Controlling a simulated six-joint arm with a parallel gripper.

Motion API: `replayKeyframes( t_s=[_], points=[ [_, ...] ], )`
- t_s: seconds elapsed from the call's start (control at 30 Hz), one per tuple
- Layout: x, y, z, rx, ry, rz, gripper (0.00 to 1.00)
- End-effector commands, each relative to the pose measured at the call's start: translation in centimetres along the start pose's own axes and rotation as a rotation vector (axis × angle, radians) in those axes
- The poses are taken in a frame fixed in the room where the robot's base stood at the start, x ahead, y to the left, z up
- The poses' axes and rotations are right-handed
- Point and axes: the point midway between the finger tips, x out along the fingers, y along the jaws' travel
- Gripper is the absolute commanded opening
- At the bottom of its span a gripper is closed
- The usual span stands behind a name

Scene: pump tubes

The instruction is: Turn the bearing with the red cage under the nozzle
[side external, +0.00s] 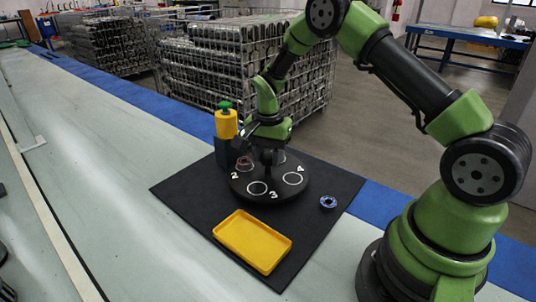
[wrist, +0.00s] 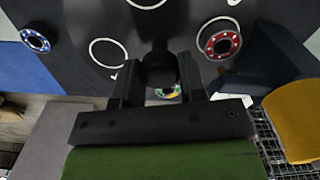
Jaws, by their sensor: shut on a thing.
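A black round turntable (side external: 268,176) carries white rings, with the numbers 2, 3 and 4 readable. The bearing with the red cage (side external: 245,163) sits in a ring near number 2, close to the dispenser; it also shows at the upper right of the wrist view (wrist: 219,40). The dispenser (side external: 227,125) has a yellow bottle, a green top and a dark body; its nozzle cannot be made out. My gripper (side external: 268,157) points down at the turntable's middle, shut on the dark central knob (wrist: 158,65). A bearing with green and yellow (wrist: 168,92) shows partly behind the fingers.
A blue bearing (side external: 328,202) lies on the black mat (side external: 185,190), off the turntable; it also shows in the wrist view (wrist: 36,41). An empty yellow tray (side external: 252,241) lies in front of the turntable. The rings by 3 and 4 are empty.

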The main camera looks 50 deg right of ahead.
Motion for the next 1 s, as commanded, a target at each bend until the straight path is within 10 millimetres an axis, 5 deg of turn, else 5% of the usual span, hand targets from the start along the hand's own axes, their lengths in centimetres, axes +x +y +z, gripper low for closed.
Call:
replayKeyframes(
  t_s=[1.0],
  points=[
    [0.02,0.03,0.18,0.291,-0.004,0.004,0.00]
  ],
)
